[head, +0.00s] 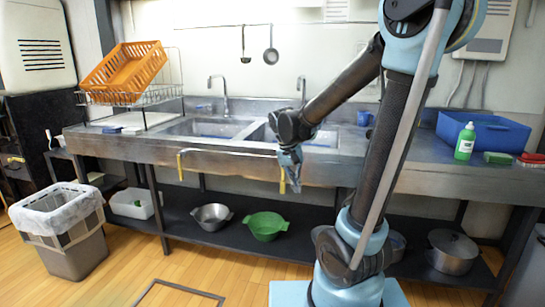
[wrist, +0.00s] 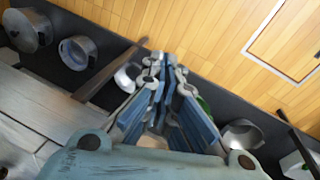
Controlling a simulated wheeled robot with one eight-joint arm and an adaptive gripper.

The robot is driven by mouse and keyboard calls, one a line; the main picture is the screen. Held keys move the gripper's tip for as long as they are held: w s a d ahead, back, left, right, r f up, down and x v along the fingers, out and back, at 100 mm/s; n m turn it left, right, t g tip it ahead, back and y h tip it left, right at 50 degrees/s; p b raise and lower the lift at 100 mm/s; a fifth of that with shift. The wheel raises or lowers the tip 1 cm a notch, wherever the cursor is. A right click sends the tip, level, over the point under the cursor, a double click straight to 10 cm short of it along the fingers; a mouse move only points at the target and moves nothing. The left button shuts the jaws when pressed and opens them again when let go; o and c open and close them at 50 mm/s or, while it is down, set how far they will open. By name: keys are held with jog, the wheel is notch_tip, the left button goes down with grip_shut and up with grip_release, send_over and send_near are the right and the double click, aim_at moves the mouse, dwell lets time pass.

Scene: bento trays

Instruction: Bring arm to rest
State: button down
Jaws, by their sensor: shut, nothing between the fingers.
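My arm rises from its light blue base at the right of the head view and bends down to the left. My gripper (head: 293,184) hangs at its end, in front of the sink counter's front edge, with its fingers pointing down. In the wrist view my gripper (wrist: 166,60) shows its blue-sided fingers drawn together at the tips. Nothing is held between them. The gripper overlaps the right end of a thin rail with yellow ends (head: 232,151) in the head view; I cannot tell whether they touch.
The steel sink counter (head: 130,146) spans the scene. An orange crate (head: 124,72) sits in a rack at left; a blue tub (head: 483,133) and green bottle (head: 465,142) stand at right. Bowls and pots, including a green bowl (head: 265,226), fill the lower shelf. A bin (head: 75,255) stands left.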

jog(key=s+d+f+t+y, duration=0.1)
jog(key=s+d+f, duration=0.1)
jog(key=s+d, duration=0.3)
jog(key=s+d+f+n+y, duration=0.1)
jog(key=s+d+f, duration=0.2)
jog(key=s, duration=0.9)
jog(key=shift+s+d+t+y, duration=0.3)
jog(key=shift+s+d+t, duration=0.1)
jog(key=shift+d, duration=0.8)
jog(key=shift+r, duration=0.1)
jog(key=w+a+r+m+y, duration=0.1)
jog(key=w+r+m, duration=0.2)
jog(key=w+m, duration=0.35)
jog(key=w+a+r+m, duration=0.1)
jog(key=w+r+m, duration=0.35)
jog(key=w, duration=0.35)
jog(key=shift+w+a+f+m+g+y, duration=0.2)
jog(key=shift+w+a+f+m, duration=0.3)
jog(key=shift+w+m, duration=2.2)
jog(key=shift+w+a+f+m+g+y, duration=0.25)
jog(key=shift+w+f+m, duration=0.85)
jog(key=shift+w, duration=2.9)
jog(key=shift+w+a+f+m+g+y, duration=0.1)
jog(key=shift+w+a+f+m+y, duration=0.25)
jog(key=shift+w+m, duration=2.55)
